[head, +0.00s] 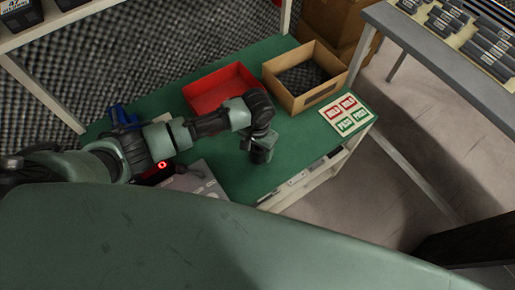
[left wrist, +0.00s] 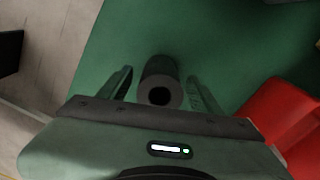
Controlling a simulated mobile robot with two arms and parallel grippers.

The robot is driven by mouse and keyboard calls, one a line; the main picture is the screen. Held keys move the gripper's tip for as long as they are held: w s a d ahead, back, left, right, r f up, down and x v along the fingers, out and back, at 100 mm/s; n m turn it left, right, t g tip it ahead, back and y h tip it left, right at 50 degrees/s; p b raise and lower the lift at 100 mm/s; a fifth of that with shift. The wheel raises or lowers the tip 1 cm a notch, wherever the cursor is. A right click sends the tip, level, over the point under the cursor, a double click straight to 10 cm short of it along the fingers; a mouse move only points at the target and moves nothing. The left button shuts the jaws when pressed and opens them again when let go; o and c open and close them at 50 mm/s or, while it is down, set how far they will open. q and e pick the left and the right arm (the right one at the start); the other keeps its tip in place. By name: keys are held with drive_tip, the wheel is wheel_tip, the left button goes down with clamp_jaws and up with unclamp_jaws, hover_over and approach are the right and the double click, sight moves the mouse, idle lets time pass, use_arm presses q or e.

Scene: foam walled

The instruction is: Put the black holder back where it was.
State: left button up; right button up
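A dark round holder with a hole in its end (left wrist: 160,82) stands between the fingers of my left gripper in the left wrist view. My left gripper (left wrist: 161,90) is open around it, with a narrow green gap showing on each side. In the head view my left gripper (head: 261,153) points down over the green tabletop (head: 228,160), right of the middle. I cannot clearly separate the holder from the gripper there. My right gripper is not in view.
A red bin (head: 203,110) and a cardboard box (head: 318,98) stand behind the gripper. A card with red and green labels (head: 346,114) lies at the table's right end. A blue object (head: 122,115) is at the left. A grey rack table (head: 440,62) stands at upper right.

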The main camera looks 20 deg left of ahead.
use_arm(q)
wheel_tip(320, 180, up, 12)
drive_tip(key=shift+r+p, duration=0.2)
drive_tip(key=shift+p, duration=0.2)
idle(0.7)
